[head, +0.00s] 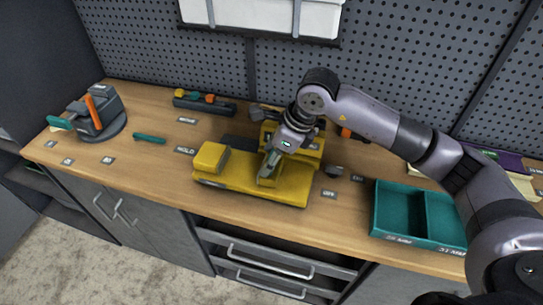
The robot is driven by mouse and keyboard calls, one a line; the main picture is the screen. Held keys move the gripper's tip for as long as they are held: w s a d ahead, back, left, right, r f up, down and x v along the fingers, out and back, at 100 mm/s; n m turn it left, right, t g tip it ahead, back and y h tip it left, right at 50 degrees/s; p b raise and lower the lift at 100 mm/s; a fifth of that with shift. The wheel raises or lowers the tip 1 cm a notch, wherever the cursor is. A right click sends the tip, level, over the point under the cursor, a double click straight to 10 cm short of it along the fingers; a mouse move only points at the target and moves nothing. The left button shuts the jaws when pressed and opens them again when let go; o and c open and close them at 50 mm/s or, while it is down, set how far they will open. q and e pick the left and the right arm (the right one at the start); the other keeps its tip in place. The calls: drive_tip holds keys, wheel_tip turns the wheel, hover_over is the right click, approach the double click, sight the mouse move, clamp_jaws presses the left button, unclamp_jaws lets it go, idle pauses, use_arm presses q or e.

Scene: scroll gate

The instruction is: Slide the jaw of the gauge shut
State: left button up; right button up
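The yellow gauge (240,178) lies on the wooden bench in the middle of the head view. A raised yellow block (211,157) stands at its left end, and a taller yellow part (305,148) stands at its back right. My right arm comes in from the right, and my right gripper (268,170) points down over the middle of the gauge, right of the raised block. Its fingers look close to or touching a part there. The gripper hides that part, so I cannot tell whether the fingers are open or shut. My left gripper is not in view.
A teal divided tray (400,235) sits at the right. A grey stand with an orange part (97,112) and a teal tool (149,138) are at the left. A dark rack of tools (205,106) lies behind. The pegboard (420,60) closes off the back.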

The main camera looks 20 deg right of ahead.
clamp_jaws()
drive_tip(key=w+a+b, duration=0.1)
drive_tip(key=w+a, duration=0.1)
drive_tip(key=w+a+b, duration=0.2)
drive_tip(key=a, duration=0.1)
drive_tip(key=w+a+b, duration=0.1)
drive_tip(key=a+b, duration=0.1)
drive_tip(key=a, duration=0.1)
drive_tip(key=shift+w+a, duration=0.25)
drive_tip(key=shift+w, duration=0.15)
drive_tip(key=shift+r, duration=0.15)
drive_tip(key=shift+o, duration=0.9)
unclamp_jaws()
drive_tip(key=o, duration=0.4)
drive_tip(key=shift+w+a, duration=0.1)
drive_tip(key=shift+a, duration=0.05)
